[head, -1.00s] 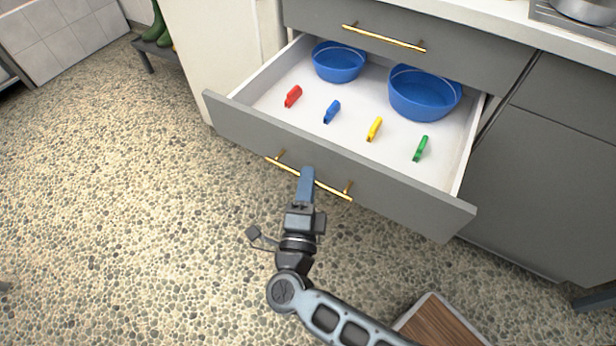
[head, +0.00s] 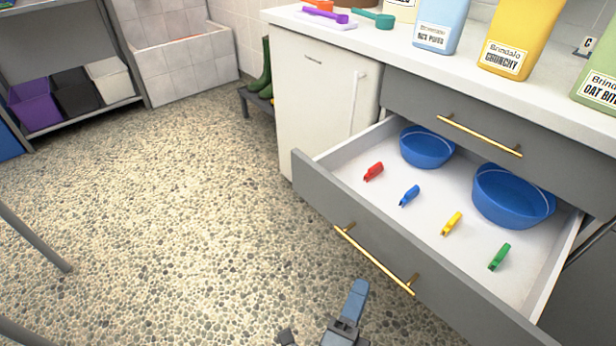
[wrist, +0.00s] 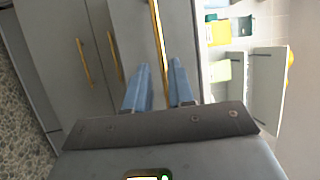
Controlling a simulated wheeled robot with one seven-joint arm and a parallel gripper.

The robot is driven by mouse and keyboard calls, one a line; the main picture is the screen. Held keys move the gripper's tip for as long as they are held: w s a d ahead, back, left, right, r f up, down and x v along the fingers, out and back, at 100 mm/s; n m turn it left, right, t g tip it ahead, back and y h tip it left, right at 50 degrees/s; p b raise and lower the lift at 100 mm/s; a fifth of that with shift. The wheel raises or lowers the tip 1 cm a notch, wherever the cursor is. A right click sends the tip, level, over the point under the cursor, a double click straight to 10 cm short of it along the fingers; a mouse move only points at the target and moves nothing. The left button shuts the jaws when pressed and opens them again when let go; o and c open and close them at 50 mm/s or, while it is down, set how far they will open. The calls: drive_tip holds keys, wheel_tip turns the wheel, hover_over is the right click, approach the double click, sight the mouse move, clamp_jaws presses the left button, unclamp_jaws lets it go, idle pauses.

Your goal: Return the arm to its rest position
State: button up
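My gripper (head: 357,290) is low in the head view, in front of the open grey drawer (head: 420,255). The wrist view shows its two blue fingers (wrist: 159,82) spread with a gap and nothing held between them. The drawer's gold handle (head: 375,260) lies beyond the fingertips; in the head view a gap shows between them. The handle also shows in the wrist view (wrist: 158,40), lined up with the finger gap. Most of my arm is out of the head view.
The drawer stands out over the floor, holding two blue bowls (head: 427,148) and several coloured clips (head: 409,195). A white fridge (head: 318,110) stands left of it. Food containers (head: 440,22) stand on the counter. Pebbled floor (head: 180,200) at left is clear; a grey metal leg (head: 35,240) is at far left.

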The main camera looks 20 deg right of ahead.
drive_tip(key=s+d+r+n+y, duration=0.1)
drive_tip(key=s+r+n+y, duration=0.4)
drive_tip(key=s+n, duration=0.35)
drive_tip(key=s+d+r+n+t+y, duration=0.1)
drive_tip(key=s+r+n+y, duration=0.4)
drive_tip(key=s+n, duration=0.35)
drive_tip(key=s+d+r+n+y, duration=0.1)
drive_tip(key=s+r+n+y, duration=0.4)
drive_tip(key=s+n, duration=0.4)
wheel_tip(320, 180, up, 13)
drive_tip(key=w+p, duration=0.1)
drive_tip(key=p, duration=1.2)
drive_tip(key=shift+w+a+n, duration=0.15)
drive_tip(key=shift+w+n, duration=0.1)
drive_tip(key=shift+n, duration=0.05)
